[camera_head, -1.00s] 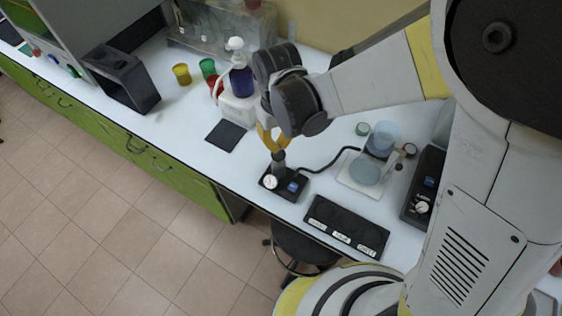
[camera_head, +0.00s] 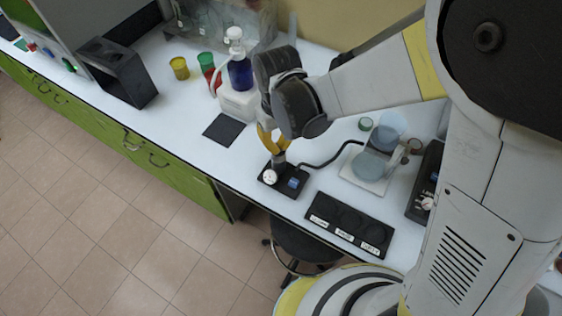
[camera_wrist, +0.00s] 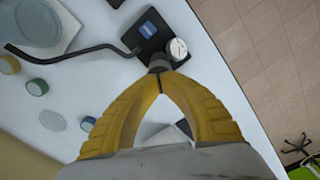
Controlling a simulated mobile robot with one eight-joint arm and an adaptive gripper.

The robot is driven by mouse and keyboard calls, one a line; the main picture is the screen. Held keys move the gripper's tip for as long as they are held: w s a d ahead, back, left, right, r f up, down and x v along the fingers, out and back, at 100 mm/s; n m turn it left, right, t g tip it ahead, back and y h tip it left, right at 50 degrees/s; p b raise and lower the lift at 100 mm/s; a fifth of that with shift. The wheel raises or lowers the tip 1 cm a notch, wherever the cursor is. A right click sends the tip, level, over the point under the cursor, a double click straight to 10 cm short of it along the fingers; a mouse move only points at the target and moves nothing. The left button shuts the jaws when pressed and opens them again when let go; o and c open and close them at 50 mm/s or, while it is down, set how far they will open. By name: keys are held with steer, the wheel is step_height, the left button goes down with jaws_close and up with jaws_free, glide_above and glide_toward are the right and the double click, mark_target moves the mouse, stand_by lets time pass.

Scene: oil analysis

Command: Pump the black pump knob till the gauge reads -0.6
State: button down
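The pump is a small black box (camera_head: 284,181) with a round white gauge (camera_head: 270,177) and a blue display, near the front edge of the white bench. Its dark upright knob (camera_head: 279,161) stands at the back of the box. In the wrist view the pump (camera_wrist: 152,30), gauge (camera_wrist: 177,49) and knob (camera_wrist: 158,64) show beyond my fingertips. My gripper (camera_head: 275,148) points down over the knob. Its yellow fingers (camera_wrist: 163,73) come together at the knob's top and appear shut on it. The gauge reading is too small to read.
A black hose (camera_head: 330,159) runs from the pump to a clear glass vessel (camera_head: 370,166). A black labelled tray (camera_head: 350,224) is right of the pump and a dark mat (camera_head: 223,130) lies to its left. A white box with a blue bottle (camera_head: 240,74) stands behind.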

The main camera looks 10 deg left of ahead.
steer(key=shift+f+b, duration=0.7)
steer(key=shift+f, duration=0.25)
steer(key=shift+r+p, duration=2.1)
steer(key=shift+r, duration=0.85)
steer(key=shift+f, duration=0.1)
steer(key=shift+f+b, duration=2.65)
steer(key=shift+f, duration=0.25)
steer(key=shift+r+p, duration=2.15)
steer(key=shift+r, duration=0.85)
steer(key=shift+r, duration=0.1)
step_height(320, 180, up, 5)
steer(key=p, duration=0.3)
